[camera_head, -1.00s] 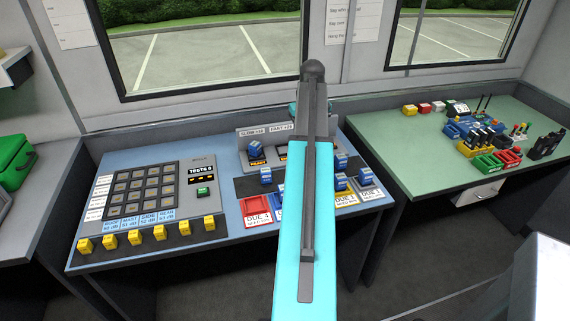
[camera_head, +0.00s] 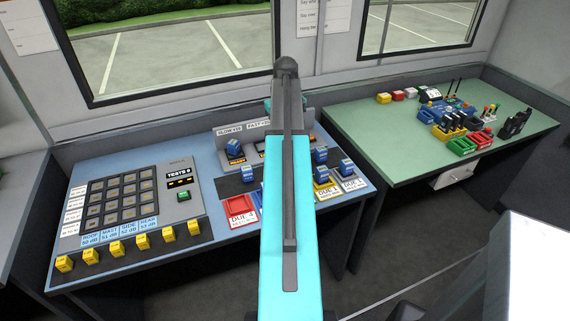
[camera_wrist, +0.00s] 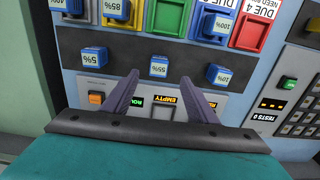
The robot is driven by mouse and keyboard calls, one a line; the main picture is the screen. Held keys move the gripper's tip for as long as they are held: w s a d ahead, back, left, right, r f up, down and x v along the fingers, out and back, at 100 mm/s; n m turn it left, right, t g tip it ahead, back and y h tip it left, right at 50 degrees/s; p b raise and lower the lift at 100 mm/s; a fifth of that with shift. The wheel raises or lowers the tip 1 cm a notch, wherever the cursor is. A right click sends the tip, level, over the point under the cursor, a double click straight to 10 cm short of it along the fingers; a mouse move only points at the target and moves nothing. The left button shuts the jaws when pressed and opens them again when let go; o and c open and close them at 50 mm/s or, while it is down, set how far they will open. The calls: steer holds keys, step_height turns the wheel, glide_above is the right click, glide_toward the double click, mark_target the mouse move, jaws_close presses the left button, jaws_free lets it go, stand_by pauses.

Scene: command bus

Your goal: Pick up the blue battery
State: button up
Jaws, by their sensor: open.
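Several blue batteries with white percent labels stand at the console. In the wrist view, the 55% battery (camera_wrist: 159,67) is just beyond and between my fingertips. The 5% battery (camera_wrist: 94,57) is to its left and the 20% battery (camera_wrist: 218,75) to its right. The 85% battery (camera_wrist: 117,12) and the 100% battery (camera_wrist: 216,25) are in coloured trays above. My gripper (camera_wrist: 160,79) is open, with nothing visible between its fingers. In the head view, blue batteries show at the left (camera_head: 234,146) and right (camera_head: 320,155) of my arm, which hides the gripper and the console's middle.
A keypad panel (camera_head: 184,162) with yellow blocks (camera_head: 115,250) stands left in the head view. A green table (camera_head: 365,135) with small items is at right.

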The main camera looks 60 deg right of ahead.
steer(key=shift+f+p, duration=0.45)
steer(key=shift+f, duration=2.45)
steer(key=shift+f, duration=0.15)
steer(key=shift+w+d+f+p, duration=0.15)
steer(key=shift+f+p, duration=0.2)
steer(key=shift+f, duration=0.25)
steer(key=shift+s+d+f+p, duration=0.1)
steer(key=shift+f+p, duration=0.25)
steer(key=shift+f, duration=0.2)
steer(key=shift+w+f+p, duration=0.1)
steer(key=shift+f+p, duration=0.2)
steer(key=shift+f, duration=1.05)
steer(key=c, duration=1.2)
steer(key=shift+c, duration=0.2)
steer(key=shift+r, duration=0.15)
